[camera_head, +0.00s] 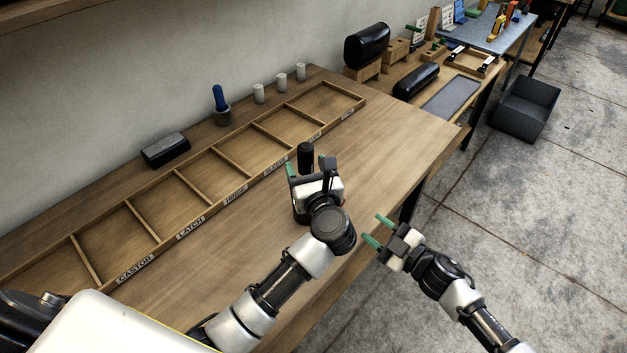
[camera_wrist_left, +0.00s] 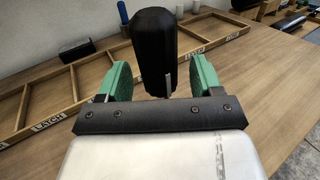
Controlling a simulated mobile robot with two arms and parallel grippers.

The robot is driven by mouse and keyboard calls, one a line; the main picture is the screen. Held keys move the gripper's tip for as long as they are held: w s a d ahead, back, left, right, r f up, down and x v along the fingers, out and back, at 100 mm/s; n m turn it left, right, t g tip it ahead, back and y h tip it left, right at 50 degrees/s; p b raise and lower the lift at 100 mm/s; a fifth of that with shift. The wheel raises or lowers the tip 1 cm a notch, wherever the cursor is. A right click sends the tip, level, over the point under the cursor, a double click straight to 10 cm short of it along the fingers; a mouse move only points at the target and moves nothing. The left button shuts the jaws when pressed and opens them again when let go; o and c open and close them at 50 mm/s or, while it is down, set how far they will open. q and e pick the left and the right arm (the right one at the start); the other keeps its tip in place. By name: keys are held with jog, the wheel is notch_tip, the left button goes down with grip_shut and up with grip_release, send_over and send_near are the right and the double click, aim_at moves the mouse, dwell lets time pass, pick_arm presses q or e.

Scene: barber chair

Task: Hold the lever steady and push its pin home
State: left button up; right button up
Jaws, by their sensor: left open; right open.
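The lever (camera_head: 305,154) is a black upright rounded handle at the middle of the wooden table. In the left wrist view the lever (camera_wrist_left: 153,45) rises between the green fingers. My left gripper (camera_head: 309,167) is open around it, with a gap visible on each side. A thin grey strip (camera_wrist_left: 168,84) shows low on the lever's right side; I cannot tell whether it is the pin. The lever's base is mostly hidden by my gripper. My right gripper (camera_head: 377,230) is open and empty, to the right of the table's front edge and apart from the lever.
A divided wooden tray (camera_head: 161,239) with labelled, empty compartments runs along the table. Behind it are a black block (camera_head: 166,150), a blue-handled tool (camera_head: 219,98) in a grey cup, and grey cylinders (camera_head: 280,82). The table's right part (camera_head: 400,130) is clear. A grey bin (camera_head: 524,105) stands on the floor.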

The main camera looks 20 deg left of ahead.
pick_arm(q)
jog(key=shift+w+a, duration=0.2)
jog(key=shift+w, duration=0.05)
grip_shut()
grip_release()
jog(key=v, duration=1.2)
jog(key=shift+d, duration=0.2)
